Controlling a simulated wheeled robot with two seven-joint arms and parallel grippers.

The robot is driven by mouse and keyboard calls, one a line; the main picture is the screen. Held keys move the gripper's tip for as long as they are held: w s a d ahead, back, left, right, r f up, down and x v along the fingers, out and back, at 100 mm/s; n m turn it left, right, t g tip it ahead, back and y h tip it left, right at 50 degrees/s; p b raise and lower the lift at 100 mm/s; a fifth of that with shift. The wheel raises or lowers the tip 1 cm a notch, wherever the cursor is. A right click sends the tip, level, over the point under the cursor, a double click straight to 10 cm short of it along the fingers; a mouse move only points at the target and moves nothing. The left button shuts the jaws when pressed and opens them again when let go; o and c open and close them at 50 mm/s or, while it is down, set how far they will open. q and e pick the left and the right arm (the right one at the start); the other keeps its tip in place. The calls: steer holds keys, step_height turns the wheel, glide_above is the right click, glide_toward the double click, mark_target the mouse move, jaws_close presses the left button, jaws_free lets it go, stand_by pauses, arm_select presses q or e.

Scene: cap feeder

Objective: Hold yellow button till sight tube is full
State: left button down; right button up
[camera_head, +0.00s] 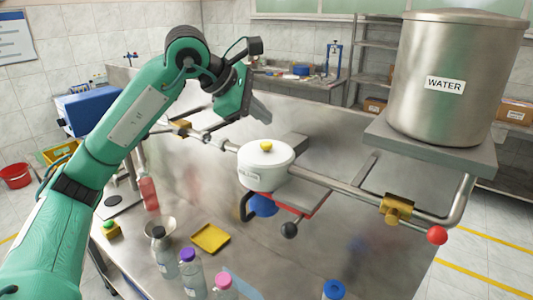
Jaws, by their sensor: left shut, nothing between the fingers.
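A yellow button (266,146) sits on top of the round white cap feeder housing (266,168) at the middle of the view. My left gripper (261,111) is shut and empty, raised above and behind the white housing, apart from the yellow button. I cannot clearly make out a sight tube; a red-filled upright bottle or tube (149,194) stands at the left of the bench. My right gripper is not in view.
A steel WATER tank (452,75) stands on a grey shelf at the right. A metal pipe with a yellow valve (396,208) and red knob (437,235) runs below it. Bottles (192,272) and a yellow tray (210,239) are on the steel bench in front.

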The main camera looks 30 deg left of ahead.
mark_target(266, 145)
arm_select(q)
steer(key=shift+f+b, duration=0.85)
steer(key=shift+f, duration=0.65)
stand_by(0.6)
steer(key=shift+f, duration=0.1)
steer(key=shift+f+b, duration=0.3)
steer(key=shift+b, duration=0.1)
stand_by(0.3)
